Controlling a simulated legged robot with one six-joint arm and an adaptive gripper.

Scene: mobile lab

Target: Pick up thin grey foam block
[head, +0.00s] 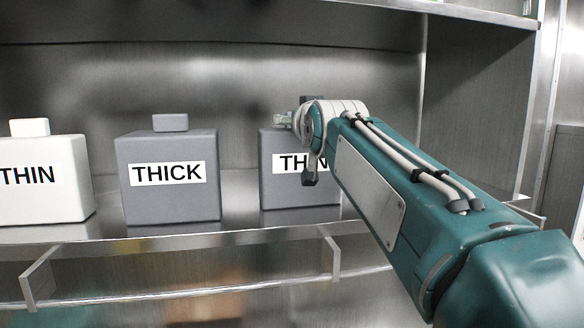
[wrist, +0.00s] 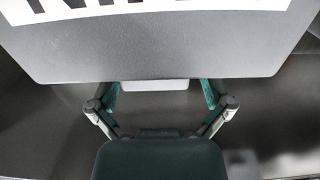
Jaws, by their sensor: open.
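The thin grey foam block (head: 272,188) stands upright on the metal shelf, its THIN label partly covered by my arm. In the wrist view the block (wrist: 160,50) fills the top, upside down, with its label cut off by the picture's edge. Its small light grey knob (wrist: 155,85) shows at its lower edge there. My gripper (wrist: 161,95) is open, with one finger on each side of the knob and a gap at both sides. In the head view my gripper (head: 298,118) is at the block's top, mostly hidden by my wrist.
A grey block labelled THICK (head: 170,205) stands to the left, with a clear gap between. A white block labelled THIN (head: 50,205) is at the far left. The shelf (head: 240,218) has a front rail (head: 180,295) below. A cabinet side wall (head: 475,110) stands at right.

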